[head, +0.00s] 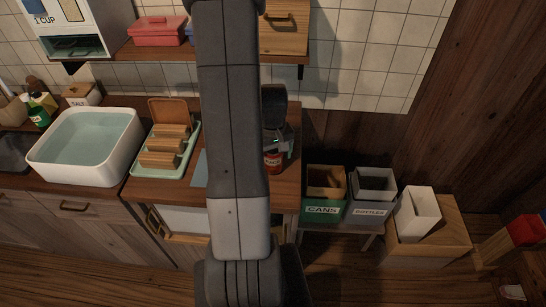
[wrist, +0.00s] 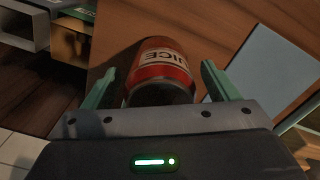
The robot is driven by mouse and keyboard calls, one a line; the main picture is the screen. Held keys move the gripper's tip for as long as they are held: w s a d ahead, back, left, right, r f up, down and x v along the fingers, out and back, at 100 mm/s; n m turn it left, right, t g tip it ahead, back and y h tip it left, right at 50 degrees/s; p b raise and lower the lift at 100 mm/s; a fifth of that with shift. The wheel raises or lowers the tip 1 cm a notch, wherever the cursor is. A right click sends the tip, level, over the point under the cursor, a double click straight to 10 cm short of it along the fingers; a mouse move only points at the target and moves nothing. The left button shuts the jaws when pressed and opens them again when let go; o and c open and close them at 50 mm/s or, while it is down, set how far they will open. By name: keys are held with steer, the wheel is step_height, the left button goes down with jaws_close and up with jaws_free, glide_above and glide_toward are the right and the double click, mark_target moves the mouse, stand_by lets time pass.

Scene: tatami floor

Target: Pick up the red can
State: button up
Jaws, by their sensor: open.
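The fingers are apart, with a gap visible on each side of the can. In the head view the can (head: 272,162) shows beside my arm near the counter's right end, partly hidden by my gripper (head: 277,142).
A green dish rack (head: 187,158) with wooden boards and a white basin (head: 88,147) of water stand left on the counter (head: 283,190). Right of it, lower down, are a green cans bin (head: 321,211) and a grey bottles bin (head: 370,209). A shelf (head: 180,52) hangs above.

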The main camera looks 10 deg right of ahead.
steer(key=shift+f, duration=0.9)
steer(key=c, duration=1)
steer(key=shift+r, duration=0.1)
steer(key=shift+c, duration=0.2)
